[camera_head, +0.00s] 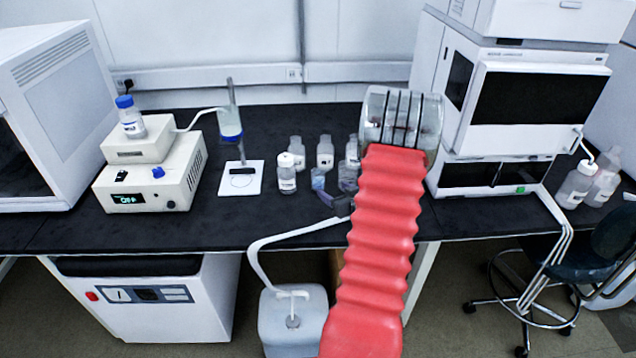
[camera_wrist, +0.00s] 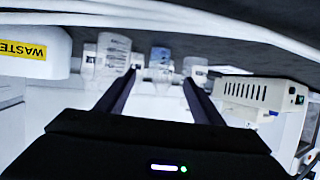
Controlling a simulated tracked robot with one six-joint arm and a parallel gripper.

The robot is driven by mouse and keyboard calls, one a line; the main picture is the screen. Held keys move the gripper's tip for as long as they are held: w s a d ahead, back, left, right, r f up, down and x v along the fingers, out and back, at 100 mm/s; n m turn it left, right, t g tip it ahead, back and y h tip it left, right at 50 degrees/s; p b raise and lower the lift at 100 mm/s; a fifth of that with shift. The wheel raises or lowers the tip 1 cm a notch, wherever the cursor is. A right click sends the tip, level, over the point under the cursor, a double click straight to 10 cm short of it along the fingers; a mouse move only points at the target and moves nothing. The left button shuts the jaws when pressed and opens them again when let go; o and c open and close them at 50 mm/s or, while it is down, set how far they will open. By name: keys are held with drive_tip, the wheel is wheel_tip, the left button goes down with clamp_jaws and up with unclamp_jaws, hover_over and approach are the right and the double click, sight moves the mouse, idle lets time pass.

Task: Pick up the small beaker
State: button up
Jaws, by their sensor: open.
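Two clear beakers stand close together on the black bench in front of the bottles. One, with bluish contents, is the smaller-looking beaker (camera_head: 318,179); in the wrist view the bluish beaker (camera_wrist: 160,58) shows beyond and between my fingertips. The other beaker (camera_head: 348,177) stands just right of it; a clear graduated beaker (camera_wrist: 113,48) shows left of my left finger in the wrist view. My gripper (camera_head: 326,198) is open and empty, low at the bench in front of the beakers. In the wrist view its two fingers (camera_wrist: 159,80) point towards the bluish beaker, apart from it.
Several bottles, including a white-capped bottle (camera_head: 287,175), stand close behind and left of the beakers. A stirrer plate (camera_head: 241,178) and a beige instrument (camera_head: 160,180) are further left. A tall chromatography stack (camera_head: 530,110) is at right. A container labelled WASTE (camera_wrist: 30,50) shows at left in the wrist view.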

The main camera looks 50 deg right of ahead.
sight(321, 182)
drive_tip(key=shift+x, duration=4.35)
drive_tip(key=shift+x, duration=2.6)
drive_tip(key=shift+f, duration=0.1)
drive_tip(key=shift+s, duration=0.1)
drive_tip(key=shift+c, duration=0.6)
drive_tip(key=c, duration=1.1)
